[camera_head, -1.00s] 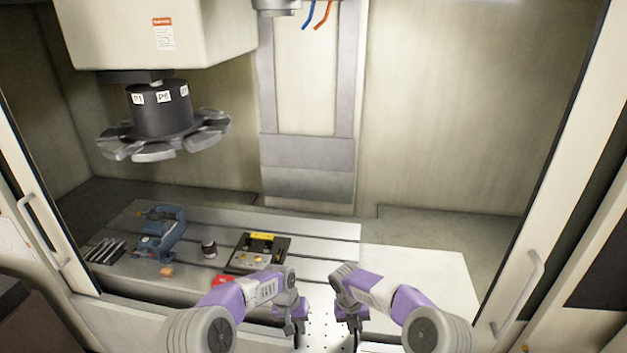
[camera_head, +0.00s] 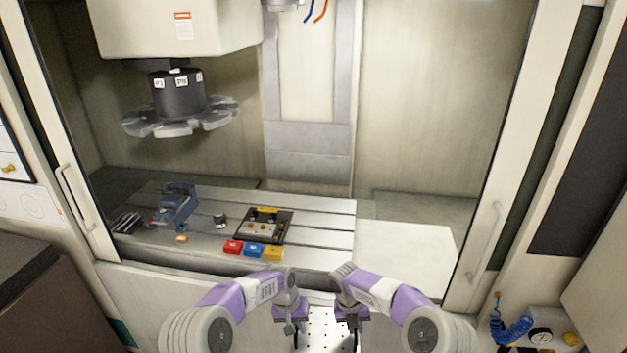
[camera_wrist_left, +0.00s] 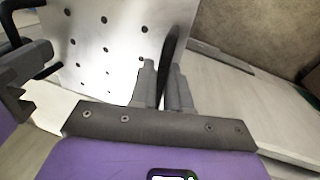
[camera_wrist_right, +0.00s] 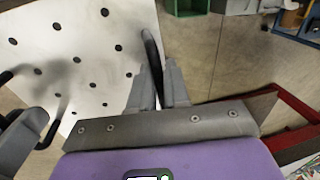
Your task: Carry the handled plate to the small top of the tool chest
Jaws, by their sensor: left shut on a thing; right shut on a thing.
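The handled plate (camera_head: 324,324) is a pale sheet with rows of dark holes. It is held between my two grippers at the bottom of the head view, its near part cut off by the frame. My left gripper (camera_head: 297,333) is shut on one black handle (camera_wrist_left: 174,45), clear in the left wrist view. My right gripper (camera_head: 353,333) is shut on the opposite black handle (camera_wrist_right: 151,55), clear in the right wrist view. The plate's perforated face (camera_wrist_right: 75,45) fills the left of that view. I cannot make out the tool chest for sure.
Ahead is a machine enclosure with a slotted bed (camera_head: 320,230), a blue vise (camera_head: 175,206), a black tray (camera_head: 264,226) and red, blue and yellow blocks (camera_head: 254,250). A dark brown-sided unit (camera_head: 50,300) stands left. A blue coiled hose (camera_head: 512,331) lies right.

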